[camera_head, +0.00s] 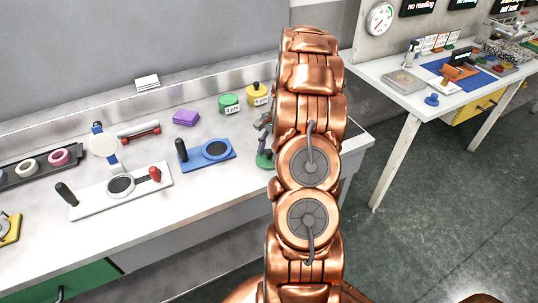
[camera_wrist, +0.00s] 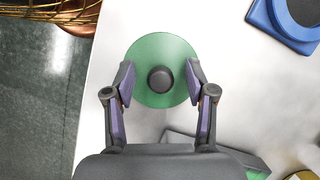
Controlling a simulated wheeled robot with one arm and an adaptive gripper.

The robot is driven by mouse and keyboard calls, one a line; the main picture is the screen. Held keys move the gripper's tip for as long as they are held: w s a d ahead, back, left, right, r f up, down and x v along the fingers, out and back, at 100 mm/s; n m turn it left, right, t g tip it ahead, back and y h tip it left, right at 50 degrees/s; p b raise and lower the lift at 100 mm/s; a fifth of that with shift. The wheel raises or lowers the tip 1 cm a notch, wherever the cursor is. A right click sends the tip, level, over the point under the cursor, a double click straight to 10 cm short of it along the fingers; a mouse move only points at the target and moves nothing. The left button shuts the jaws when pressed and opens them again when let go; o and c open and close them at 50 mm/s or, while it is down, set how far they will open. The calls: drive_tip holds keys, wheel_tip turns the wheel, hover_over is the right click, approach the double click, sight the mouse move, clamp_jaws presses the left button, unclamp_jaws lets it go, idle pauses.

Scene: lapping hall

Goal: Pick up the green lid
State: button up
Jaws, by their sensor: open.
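The green lid (camera_wrist: 150,50) is a flat round disc with a dark knob (camera_wrist: 160,79) at its centre, lying on the white bench. In the head view the green lid (camera_head: 264,161) shows near the bench's right end, partly hidden by my arm and gripper. My gripper (camera_wrist: 160,78) is open and empty, with one finger on each side of the knob. The fingertips overlap the disc's left and right edges in the wrist view. I cannot tell whether they touch it.
A blue plate with a dark disc (camera_head: 216,149) lies left of the lid. A green jar (camera_head: 229,103), a yellow jar (camera_head: 257,94) and a purple block (camera_head: 186,118) stand behind. The bench edge (camera_wrist: 92,100) is close beside the lid.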

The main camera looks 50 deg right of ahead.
drive_tip(key=shift+f, duration=0.2)
clamp_jaws()
idle(0.3)
drive_tip(key=shift+r, duration=0.15)
